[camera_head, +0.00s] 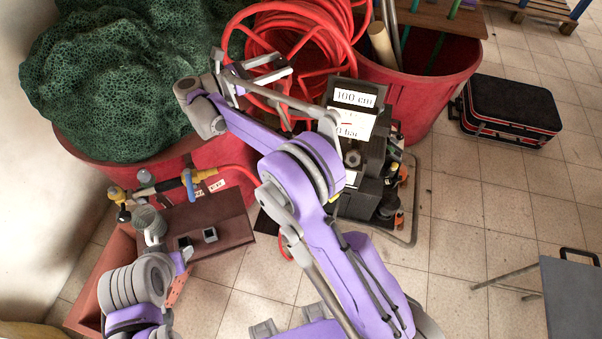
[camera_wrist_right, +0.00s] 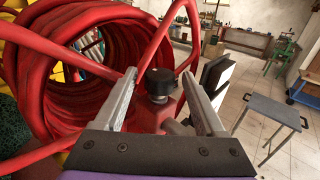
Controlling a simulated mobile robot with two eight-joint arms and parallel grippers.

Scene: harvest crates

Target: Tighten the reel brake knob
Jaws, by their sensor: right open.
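The black brake knob (camera_wrist_right: 160,82) shows in the right wrist view, on a red mount beside the red hose reel (camera_wrist_right: 72,75). My right gripper (camera_wrist_right: 160,74) is open, with one finger to each side of the knob in that view. Neither finger visibly touches it. In the head view my right gripper (camera_head: 278,66) is at the front of the coiled red hose (camera_head: 305,45); I cannot make out the knob there. My left arm is at the lower left, but its jaws are not clear.
A labelled dark machine (camera_head: 355,125) stands right of the reel, before a red tub (camera_head: 425,95). Green netting (camera_head: 120,70) fills another tub at left. A black case (camera_head: 512,105) and a grey table (camera_head: 572,295) are at right. The tiled floor between is clear.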

